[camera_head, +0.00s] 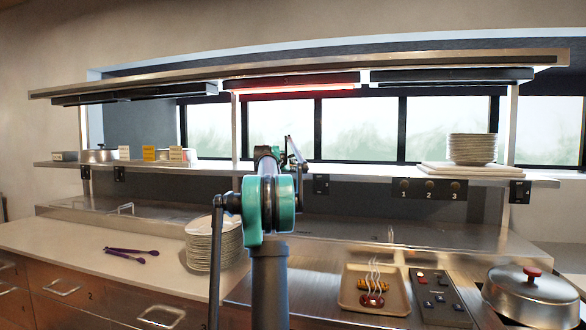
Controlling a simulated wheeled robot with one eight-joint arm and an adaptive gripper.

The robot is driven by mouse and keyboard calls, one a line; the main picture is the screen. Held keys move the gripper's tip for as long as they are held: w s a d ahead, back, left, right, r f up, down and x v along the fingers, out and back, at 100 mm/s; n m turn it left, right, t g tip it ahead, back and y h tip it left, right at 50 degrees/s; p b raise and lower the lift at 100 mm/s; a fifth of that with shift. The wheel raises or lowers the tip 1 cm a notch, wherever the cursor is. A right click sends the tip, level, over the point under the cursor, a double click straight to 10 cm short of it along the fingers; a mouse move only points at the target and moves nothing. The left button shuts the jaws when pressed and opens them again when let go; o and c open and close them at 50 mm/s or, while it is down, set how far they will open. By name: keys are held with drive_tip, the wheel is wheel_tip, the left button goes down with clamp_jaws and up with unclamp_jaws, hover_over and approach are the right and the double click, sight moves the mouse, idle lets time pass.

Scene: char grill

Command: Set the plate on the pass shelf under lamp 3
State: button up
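A square tan plate (346,303) with steaming food on it sits on the steel counter, right of my arm. The pass shelf (350,173) runs across the back above the counter. Three lamps hang over it: a dark left lamp (135,94), a middle lamp (292,83) glowing red, and a dark right lamp (452,76). I see no numbers on the lamps. Knobs (429,186) marked 1, 2, 3 are on the shelf's front edge. My arm rises in the middle; its far end (293,158) is mostly hidden by its own joint, and I cannot make out the fingers.
A plate stack (472,148) stands on a board at the shelf's right; small boxes and a lidded pan (99,155) stand left. The shelf's middle looks clear. Another plate stack (212,243), purple tongs (131,253), a dark panel (437,300) and a domed lid (531,292) are on the counter.

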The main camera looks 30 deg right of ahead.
drive_tip(key=v, duration=1.2)
drive_tip(key=shift+r, duration=0.2)
drive_tip(key=shift+a+f, duration=0.1)
drive_tip(key=s+a+f+m+g+y, duration=0.1)
drive_tip(key=s+a+f+m+y, duration=0.1)
drive_tip(key=s+a+f, duration=0.7)
drive_tip(key=s+a+f+m+y, duration=0.25)
drive_tip(key=a+f, duration=0.55)
drive_tip(key=f, duration=0.4)
drive_tip(key=s+a+f+m+g+y, duration=0.1)
drive_tip(key=s+a+f+m+y, duration=0.1)
drive_tip(key=s+a+f, duration=0.55)
drive_tip(key=s+a+f+m+g+y, duration=0.1)
drive_tip(key=s+a+f+y, duration=0.2)
drive_tip(key=s+a+f, duration=0.6)
drive_tip(key=s+a+f+m+g+y, duration=0.1)
drive_tip(key=s+a+f+y, duration=0.2)
drive_tip(key=s+a+f, duration=0.7)
wheel_tip(320, 180, down, 5)
drive_tip(key=s, duration=0.2)
drive_tip(key=shift+s, duration=0.25)
drive_tip(key=shift+a+f+m+y, duration=0.1)
drive_tip(key=shift+a+m+y, duration=0.05)
drive_tip(key=shift+m+y, duration=0.1)
